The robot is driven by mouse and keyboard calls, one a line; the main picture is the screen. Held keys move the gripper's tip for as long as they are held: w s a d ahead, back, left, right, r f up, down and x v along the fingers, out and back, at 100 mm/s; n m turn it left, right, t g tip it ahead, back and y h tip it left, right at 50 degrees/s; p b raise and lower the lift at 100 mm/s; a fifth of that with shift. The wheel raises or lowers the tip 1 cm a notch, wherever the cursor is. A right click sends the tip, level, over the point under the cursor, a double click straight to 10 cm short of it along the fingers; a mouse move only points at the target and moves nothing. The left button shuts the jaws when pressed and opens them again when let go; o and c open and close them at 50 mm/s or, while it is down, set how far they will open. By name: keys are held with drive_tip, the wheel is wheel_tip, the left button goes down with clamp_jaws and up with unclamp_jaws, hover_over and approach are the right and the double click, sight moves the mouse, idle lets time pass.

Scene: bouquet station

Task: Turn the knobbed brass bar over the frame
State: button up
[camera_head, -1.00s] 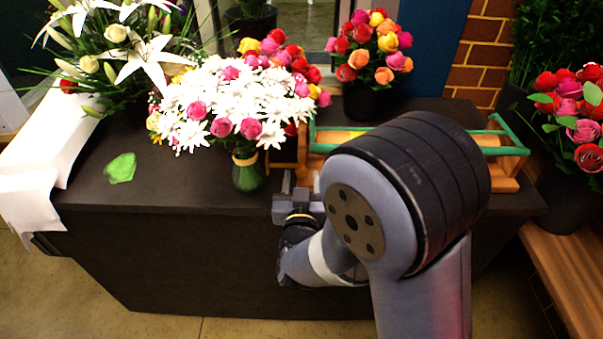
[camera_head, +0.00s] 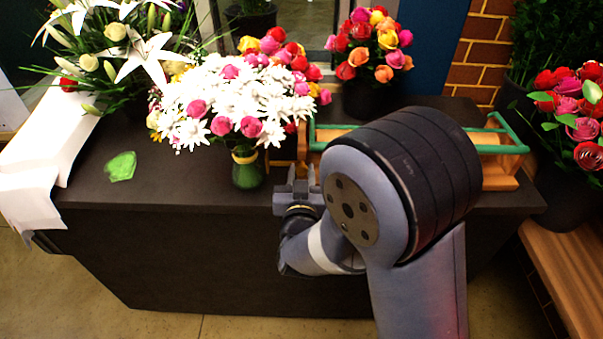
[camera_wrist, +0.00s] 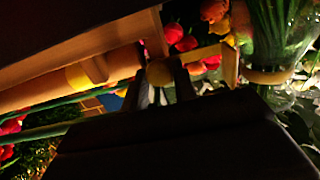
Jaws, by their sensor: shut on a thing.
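The wooden frame (camera_head: 494,184) stands at the right of the dark counter, partly hidden behind my arm. A green bar (camera_head: 506,150) runs along it. My gripper (camera_head: 301,178) is at the frame's left end, at the counter's front edge. In the wrist view a small brass-coloured knob (camera_wrist: 158,72) sits between my two fingers, and the gripper is shut on it. The rest of the brass bar is hard to make out. A roll with a yellow band (camera_wrist: 78,76) and the green bar also show in the dark wrist view.
A vase of white daisies and pink roses (camera_head: 248,170) stands close left of my gripper. A rose pot (camera_head: 368,98) is behind the frame.

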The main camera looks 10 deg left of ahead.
drive_tip(key=shift+f+m+b, duration=0.15)
drive_tip(key=shift+m+b, duration=0.15)
drive_tip(key=shift+b, duration=0.15)
clamp_jaws()
drive_tip(key=shift+f+m+b, duration=0.1)
drive_tip(key=shift+m+b, duration=0.3)
drive_tip(key=shift+b, duration=0.45)
drive_tip(key=m+b, duration=0.2)
drive_tip(key=b, duration=0.2)
drive_tip(key=shift+f, duration=0.15)
drive_tip(key=m+b, duration=0.5)
drive_tip(key=b, duration=0.2)
drive_tip(key=shift+d+m, duration=0.1)
drive_tip(key=shift+m, duration=0.3)
drive_tip(key=m+b, duration=0.4)
drive_tip(key=shift+m+b, duration=0.3)
drive_tip(key=shift+b, duration=0.05)
drive_tip(key=m+b, duration=0.3)
drive_tip(key=m, duration=0.1)
drive_tip(key=shift+r+b, duration=0.2)
drive_tip(key=shift+b, duration=0.1)
drive_tip(key=shift+m, duration=0.3)
drive_tip(key=o, duration=1)
unclamp_jaws()
